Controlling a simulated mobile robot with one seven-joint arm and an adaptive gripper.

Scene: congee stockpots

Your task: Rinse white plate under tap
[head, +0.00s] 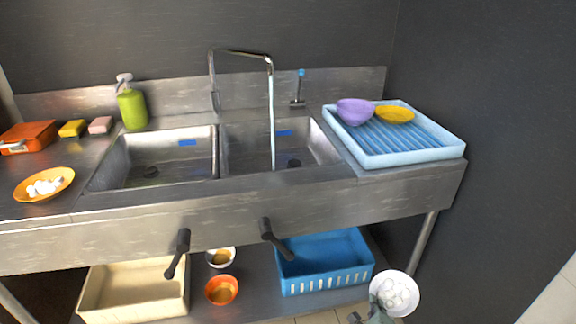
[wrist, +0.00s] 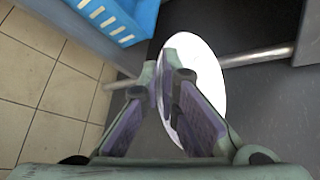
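The white plate (head: 378,281) is at the lower right in the head view, with several pale lumps on it. It is in front of the sink unit and below its counter level. My gripper (wrist: 168,75) is shut on the plate's edge; the white plate (wrist: 203,70) shows beyond the fingertips in the wrist view. In the head view only part of my gripper shows at the bottom edge. The tall tap (head: 240,53) arches over the right sink basin (head: 313,150). A pale vertical stream hangs from its spout into that basin, and looks like running water.
A light-blue drying rack (head: 440,152) with a purple bowl (head: 355,111) and yellow plate (head: 395,114) stands right of the basin. An orange plate (head: 62,173) with white pieces lies at left. Black levers (head: 267,231) jut from the front. A blue crate (head: 322,268) is below.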

